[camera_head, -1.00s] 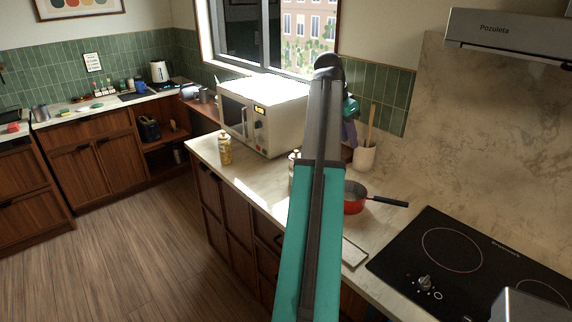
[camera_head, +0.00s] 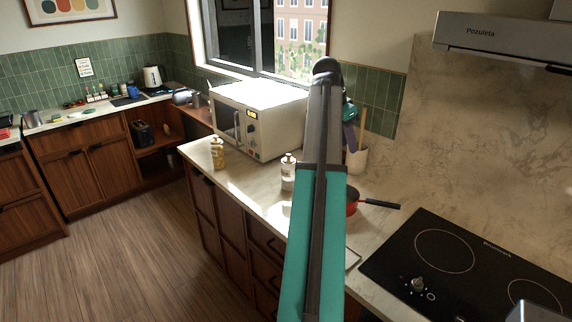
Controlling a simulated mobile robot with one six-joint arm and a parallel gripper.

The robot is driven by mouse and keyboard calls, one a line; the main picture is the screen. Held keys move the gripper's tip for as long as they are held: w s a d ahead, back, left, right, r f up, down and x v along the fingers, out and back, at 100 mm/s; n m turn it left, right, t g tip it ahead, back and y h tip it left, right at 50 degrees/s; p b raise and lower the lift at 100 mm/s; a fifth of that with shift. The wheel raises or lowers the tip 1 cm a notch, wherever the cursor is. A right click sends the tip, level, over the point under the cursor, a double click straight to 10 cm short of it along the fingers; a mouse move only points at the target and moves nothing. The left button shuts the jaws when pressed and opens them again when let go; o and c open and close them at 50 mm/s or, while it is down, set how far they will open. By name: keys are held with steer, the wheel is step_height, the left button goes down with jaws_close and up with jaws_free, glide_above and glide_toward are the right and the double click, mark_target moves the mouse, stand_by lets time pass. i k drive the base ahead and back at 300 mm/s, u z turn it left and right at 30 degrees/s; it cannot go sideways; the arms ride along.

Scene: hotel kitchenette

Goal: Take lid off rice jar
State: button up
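Two small containers stand upright on the marble counter: a jar with a yellowish body and lid (camera_head: 217,153) near the left corner, and a pale bottle-like jar with a dark top (camera_head: 288,172) just left of my arm. I cannot tell from their labels which holds rice. Both appear closed. My teal and dark grey arm rises through the middle of the view and hides part of the counter. Its far links bend down behind it near the microwave. My gripper is hidden behind the arm, and nothing held is visible.
A white microwave (camera_head: 258,120) stands behind the jars. A red pan (camera_head: 352,202) with a black handle is right of my arm, a utensil holder (camera_head: 357,160) behind it. A black hob (camera_head: 455,265) lies at right under the hood (camera_head: 490,38). Wooden floor at left is clear.

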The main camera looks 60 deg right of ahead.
mark_target(288, 159)
steer(key=i, duration=0.9)
steer(key=u, duration=0.05)
